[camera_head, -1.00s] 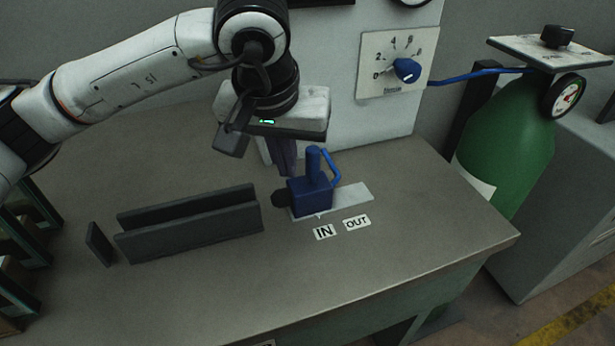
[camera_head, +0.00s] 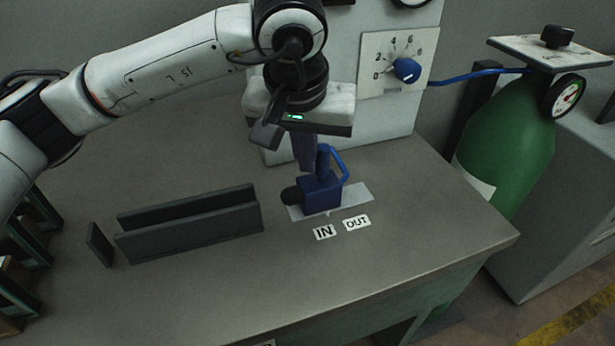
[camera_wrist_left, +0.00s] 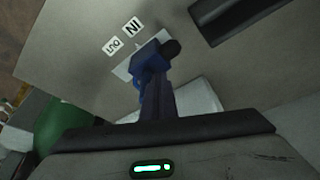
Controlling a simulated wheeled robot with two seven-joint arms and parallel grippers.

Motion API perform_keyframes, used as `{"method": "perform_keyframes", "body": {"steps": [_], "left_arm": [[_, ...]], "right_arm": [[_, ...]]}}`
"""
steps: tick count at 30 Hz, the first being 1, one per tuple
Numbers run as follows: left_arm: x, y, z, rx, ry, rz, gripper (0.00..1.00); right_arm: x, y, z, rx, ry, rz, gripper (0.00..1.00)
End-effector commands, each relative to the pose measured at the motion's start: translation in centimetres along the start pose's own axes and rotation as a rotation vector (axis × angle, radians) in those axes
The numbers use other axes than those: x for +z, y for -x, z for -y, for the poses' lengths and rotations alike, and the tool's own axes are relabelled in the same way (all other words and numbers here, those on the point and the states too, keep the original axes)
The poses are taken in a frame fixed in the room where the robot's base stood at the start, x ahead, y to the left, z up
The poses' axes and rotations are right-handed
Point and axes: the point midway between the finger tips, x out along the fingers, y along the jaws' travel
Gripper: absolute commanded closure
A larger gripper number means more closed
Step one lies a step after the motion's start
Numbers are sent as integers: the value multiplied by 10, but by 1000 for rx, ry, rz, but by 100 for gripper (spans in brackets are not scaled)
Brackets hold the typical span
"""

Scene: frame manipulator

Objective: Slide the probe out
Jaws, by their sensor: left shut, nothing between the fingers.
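The probe is a blue block (camera_head: 322,193) with a dark round tip on its left, an upright post and a blue hose. It sits on a pale plate (camera_head: 358,194) on the bench, behind the "IN" label (camera_head: 324,232) and the "OUT" label (camera_head: 357,222). My left gripper (camera_head: 308,168) points down, shut and empty, beside the left rear of the post; whether it touches is hard to tell. In the left wrist view the probe (camera_wrist_left: 150,57) shows just beyond the shut fingers (camera_wrist_left: 157,98). My right gripper is not in view.
Two dark parallel rails (camera_head: 188,222) and a small dark end plate (camera_head: 99,244) stand left of the probe. A panel with a blue dial (camera_head: 407,70) is behind. A green gas cylinder (camera_head: 505,140) stands at the right. The bench front is clear.

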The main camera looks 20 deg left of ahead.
Motion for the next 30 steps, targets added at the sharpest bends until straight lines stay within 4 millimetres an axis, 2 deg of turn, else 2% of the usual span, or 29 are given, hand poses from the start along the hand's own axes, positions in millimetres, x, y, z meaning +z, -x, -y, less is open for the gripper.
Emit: {"method": "perform_keyframes", "body": {"steps": [27, 30], "left_arm": [[-15, -5, -29, 1, -1, 0, 100], [-14, -5, -27, 0, -1, 0, 100]], "right_arm": [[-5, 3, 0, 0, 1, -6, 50], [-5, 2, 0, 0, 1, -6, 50]]}}
